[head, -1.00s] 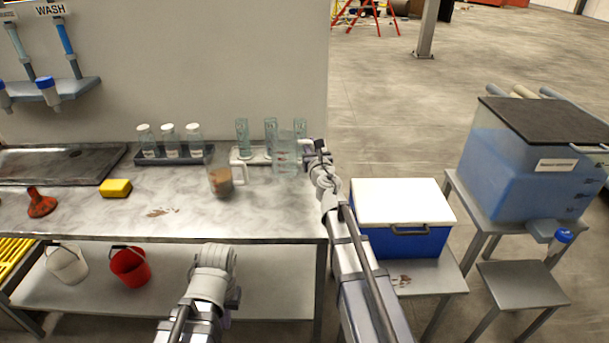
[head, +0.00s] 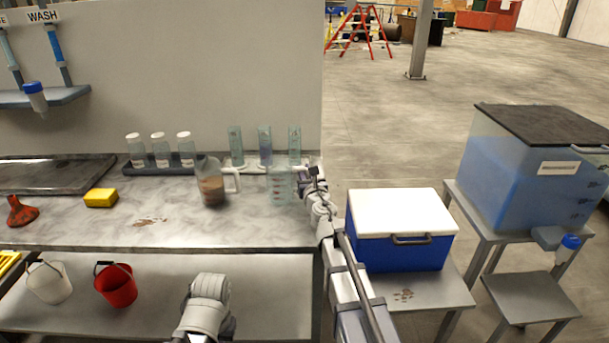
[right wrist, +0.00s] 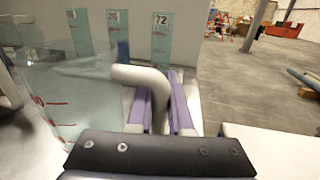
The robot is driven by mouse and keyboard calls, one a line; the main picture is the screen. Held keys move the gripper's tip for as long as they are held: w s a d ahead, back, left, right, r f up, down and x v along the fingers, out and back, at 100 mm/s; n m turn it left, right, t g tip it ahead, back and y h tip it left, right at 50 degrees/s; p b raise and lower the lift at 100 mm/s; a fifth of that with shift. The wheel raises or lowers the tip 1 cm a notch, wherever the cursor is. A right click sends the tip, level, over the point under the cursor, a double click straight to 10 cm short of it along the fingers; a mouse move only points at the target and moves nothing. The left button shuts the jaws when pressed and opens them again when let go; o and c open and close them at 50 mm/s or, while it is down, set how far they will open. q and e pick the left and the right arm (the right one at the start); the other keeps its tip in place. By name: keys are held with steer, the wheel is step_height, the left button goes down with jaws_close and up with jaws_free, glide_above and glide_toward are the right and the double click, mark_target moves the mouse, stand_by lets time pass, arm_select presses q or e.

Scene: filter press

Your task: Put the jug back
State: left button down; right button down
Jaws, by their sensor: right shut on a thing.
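A clear jug (head: 281,188) with red marks is at the right end of the grey bench (head: 75,228), in front of the tube rack. My right gripper (head: 312,176) is at its right side. In the right wrist view its purple fingers (right wrist: 165,112) are shut on the jug's pale handle (right wrist: 143,76), and the clear jug wall (right wrist: 60,95) fills the left. The jug looks upright; I cannot tell whether its base touches the bench. A second jug (head: 210,188) with brown contents and a white handle stands to its left. My left gripper is not visible, only that arm's links.
Several tall clear tubes (head: 265,146) stand behind the held jug. White-capped bottles (head: 160,149), a yellow sponge (head: 100,198) and a red funnel (head: 20,211) are further left. A blue cooler (head: 402,241) stands right of the bench. The bench front is mostly clear.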

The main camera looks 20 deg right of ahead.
steer(key=shift+f, duration=0.1)
steer(key=c, duration=0.8)
jaws_free()
steer(key=shift+r, duration=0.25)
steer(key=s, duration=0.8)
steer(key=s+a, duration=0.1)
steer(key=s, duration=0.3)
steer(key=shift+f, duration=0.1)
